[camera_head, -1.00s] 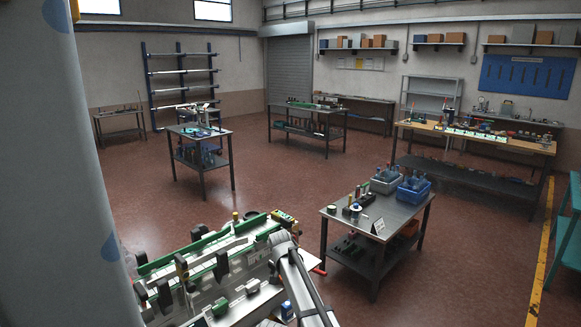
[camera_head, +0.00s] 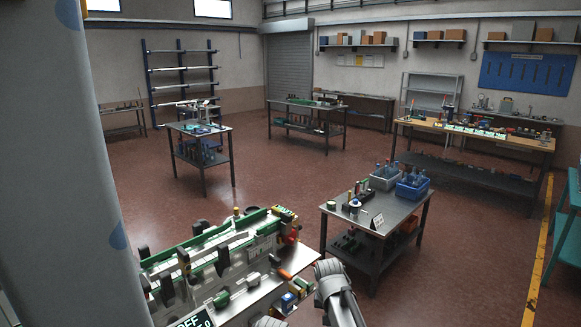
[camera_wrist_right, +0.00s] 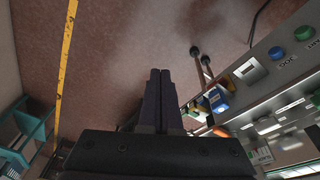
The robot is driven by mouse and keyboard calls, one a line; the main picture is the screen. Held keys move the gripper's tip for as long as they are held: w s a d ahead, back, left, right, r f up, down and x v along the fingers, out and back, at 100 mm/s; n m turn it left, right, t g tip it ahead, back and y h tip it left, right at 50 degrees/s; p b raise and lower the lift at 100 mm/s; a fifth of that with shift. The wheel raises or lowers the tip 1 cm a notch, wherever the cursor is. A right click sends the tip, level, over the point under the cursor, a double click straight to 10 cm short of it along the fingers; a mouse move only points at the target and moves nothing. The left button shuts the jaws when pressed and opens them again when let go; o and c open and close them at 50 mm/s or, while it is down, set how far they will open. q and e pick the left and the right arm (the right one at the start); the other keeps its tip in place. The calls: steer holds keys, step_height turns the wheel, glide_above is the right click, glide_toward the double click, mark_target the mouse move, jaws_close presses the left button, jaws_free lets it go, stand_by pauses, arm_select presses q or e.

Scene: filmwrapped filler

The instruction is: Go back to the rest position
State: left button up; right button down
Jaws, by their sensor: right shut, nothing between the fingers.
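My right arm (camera_head: 338,292) shows at the bottom of the head view, just right of the filler machine (camera_head: 226,255) with its green rails. The jaws of that arm cannot be made out there. In the right wrist view my right gripper (camera_wrist_right: 160,74) is shut, its two dark fingers side by side with nothing between them. It points over the bare red-brown floor. The machine's panel with a green and a blue button (camera_wrist_right: 276,53) is to its right in that view. My left gripper is not in view.
A metal table (camera_head: 394,207) with blue and grey bins stands right of the machine. A yellow floor line (camera_head: 546,235) and a teal rack (camera_head: 566,232) lie at the far right. Open floor (camera_head: 270,180) spreads behind the machine.

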steer(key=s+d+n+g+y, duration=0.1)
steer(key=s+d+n, duration=0.3)
steer(key=s, duration=1.2)
steer(key=s+a+f+n+b, duration=0.1)
steer(key=s+a+f+b, duration=0.1)
steer(key=a, duration=0.3)
steer(key=s+a+f+n+g+h+b, duration=0.1)
steer(key=s+a+f+n+b, duration=0.1)
steer(key=s+a+f+b, duration=0.1)
steer(key=shift+s+a+f, duration=0.2)
steer(key=shift+s+a, duration=0.4)
steer(key=shift+a, duration=0.3)
